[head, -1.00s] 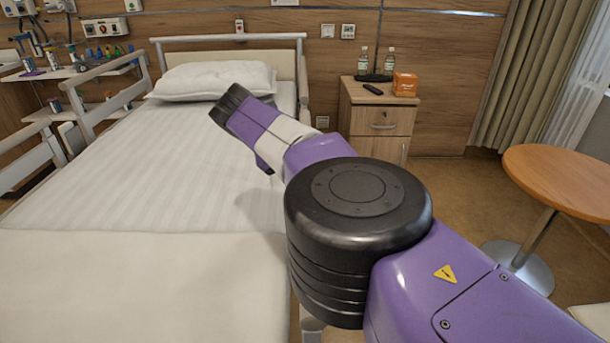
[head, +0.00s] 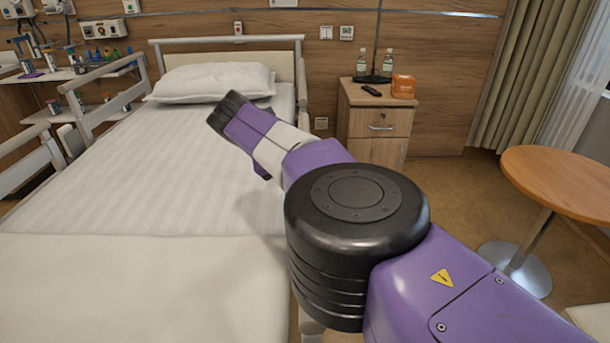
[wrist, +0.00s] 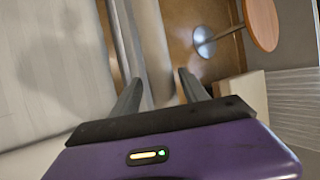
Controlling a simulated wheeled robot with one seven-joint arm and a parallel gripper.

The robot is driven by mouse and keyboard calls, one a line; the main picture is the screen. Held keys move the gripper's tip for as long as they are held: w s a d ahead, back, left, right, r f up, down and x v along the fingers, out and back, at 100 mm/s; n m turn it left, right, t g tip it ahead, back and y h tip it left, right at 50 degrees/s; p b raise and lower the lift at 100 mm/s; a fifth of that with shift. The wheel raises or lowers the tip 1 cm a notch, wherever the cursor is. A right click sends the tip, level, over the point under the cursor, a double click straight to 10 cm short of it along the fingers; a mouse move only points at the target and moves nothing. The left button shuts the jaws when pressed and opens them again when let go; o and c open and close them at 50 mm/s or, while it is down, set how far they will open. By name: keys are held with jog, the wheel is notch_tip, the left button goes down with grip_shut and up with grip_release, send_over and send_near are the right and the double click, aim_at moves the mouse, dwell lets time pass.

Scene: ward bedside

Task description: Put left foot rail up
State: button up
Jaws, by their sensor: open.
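In the wrist view, my gripper (wrist: 160,90) is open and empty, with its two dark fingers apart. It is above the bed's side edge. A long pale bar or panel (wrist: 153,45), which looks like the lowered left foot rail, runs along the mattress edge and shows between the fingers. No contact with it is visible. In the head view, my arm covers most of that side of the bed, and the fingers are hidden. A small pale piece of the bed side (head: 310,325) shows below my arm's black joint.
The bed (head: 130,275) has raised rails (head: 110,105) on the picture's left. A bedside cabinet (head: 378,125) with bottles and an orange box stands beyond my arm. A round table (head: 565,180) is at the right, with open floor between.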

jog(key=p+v, duration=0.2)
jog(key=p, duration=0.1)
jog(key=shift+d+r, duration=0.1)
jog(key=shift+r, duration=0.2)
jog(key=p+v, duration=0.2)
jog(key=v, duration=0.2)
jog(key=shift+s+a+r, duration=0.1)
jog(key=shift+s+a, duration=0.15)
jog(key=shift+a, duration=0.05)
